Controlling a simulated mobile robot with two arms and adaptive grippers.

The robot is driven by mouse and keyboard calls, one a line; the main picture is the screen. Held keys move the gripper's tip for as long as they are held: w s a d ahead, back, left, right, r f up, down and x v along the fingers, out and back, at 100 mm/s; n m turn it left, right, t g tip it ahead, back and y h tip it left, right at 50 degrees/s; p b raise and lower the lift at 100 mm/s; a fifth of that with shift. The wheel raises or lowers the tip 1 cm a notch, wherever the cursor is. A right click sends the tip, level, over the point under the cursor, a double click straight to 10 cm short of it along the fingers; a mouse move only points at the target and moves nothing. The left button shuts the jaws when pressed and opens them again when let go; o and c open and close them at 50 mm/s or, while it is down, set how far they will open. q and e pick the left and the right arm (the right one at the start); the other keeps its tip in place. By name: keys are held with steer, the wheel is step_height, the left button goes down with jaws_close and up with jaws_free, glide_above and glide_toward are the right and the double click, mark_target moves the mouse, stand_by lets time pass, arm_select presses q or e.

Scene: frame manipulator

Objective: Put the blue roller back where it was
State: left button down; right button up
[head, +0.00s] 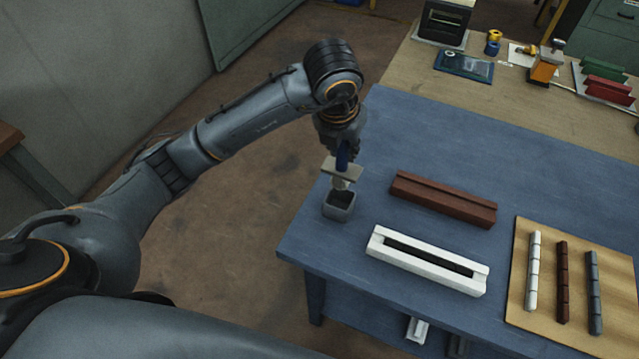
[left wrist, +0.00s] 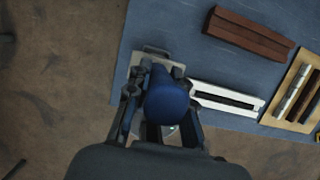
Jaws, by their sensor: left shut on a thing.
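The blue roller has a blue handle (head: 342,156) that stands upright in my left gripper (head: 341,150), which is shut on it. The handle also shows from above in the left wrist view (left wrist: 166,100), between the fingers of my left gripper (left wrist: 160,85). Below the handle is a pale plate-like part (head: 342,171) with the lower end of the tool under it. This end is just over or in the opening of a small grey square cup (head: 338,208); I cannot tell whether it touches. My right gripper is not in view.
The cup stands near the left edge of the blue table (head: 420,140). A brown grooved block (head: 443,198) and a white slotted frame (head: 427,260) lie to its right. A tan board (head: 545,320) holds white, brown and grey strips. A wooden bench (head: 400,70) stands behind.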

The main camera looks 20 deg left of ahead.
mark_target(341, 172)
arm_select(q)
steer(key=f, duration=0.1)
steer(key=f+p, duration=0.1)
steer(key=f, duration=0.2)
steer(key=shift+s+d+f, duration=0.15)
steer(key=shift+s+f, duration=0.1)
steer(key=shift+f, duration=0.3)
steer(key=x, duration=0.1)
steer(key=p+x, duration=0.1)
steer(key=x, duration=0.1)
steer(key=shift+s+f, duration=0.25)
steer(key=shift+s, duration=0.1)
steer(key=shift+f, duration=0.55)
steer(key=c, duration=1.2)
jaws_free()
steer(key=shift+o, duration=0.2)
steer(key=shift+r, duration=0.1)
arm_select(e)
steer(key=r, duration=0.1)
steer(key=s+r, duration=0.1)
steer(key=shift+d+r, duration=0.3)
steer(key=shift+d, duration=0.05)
